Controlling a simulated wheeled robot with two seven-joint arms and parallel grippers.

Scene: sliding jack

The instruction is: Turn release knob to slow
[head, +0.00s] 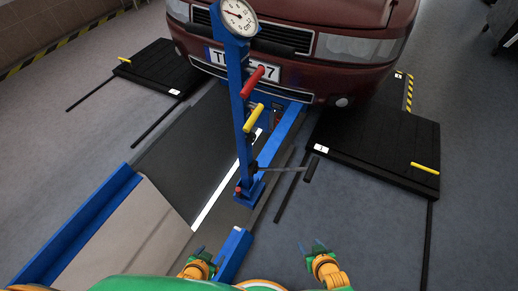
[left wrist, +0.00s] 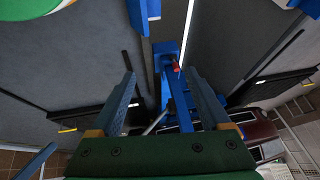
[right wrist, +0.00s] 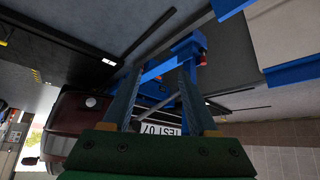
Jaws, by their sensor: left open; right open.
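A blue jack column (head: 236,75) stands upright in front of the car. It carries a round dial gauge (head: 239,17), a red lever (head: 253,82) and a yellow lever (head: 253,118). A small dark knob-like part (head: 254,165) sits low on the column, and a small red part (head: 238,189) sits near its foot. I cannot tell which of these is the release knob, and no speed marking is legible. My left gripper (head: 198,250) and right gripper (head: 318,247) are both open and empty, near the bottom of the head view, apart from the jack.
A dark red car (head: 290,30) stands behind the column. Black plates (head: 160,68) with yellow handles lie to the left and right (head: 375,145). Blue rails (head: 85,220) border the pit. A thin grey bar (head: 285,169) juts right from the column. Grey floor (head: 380,245) is clear at the right.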

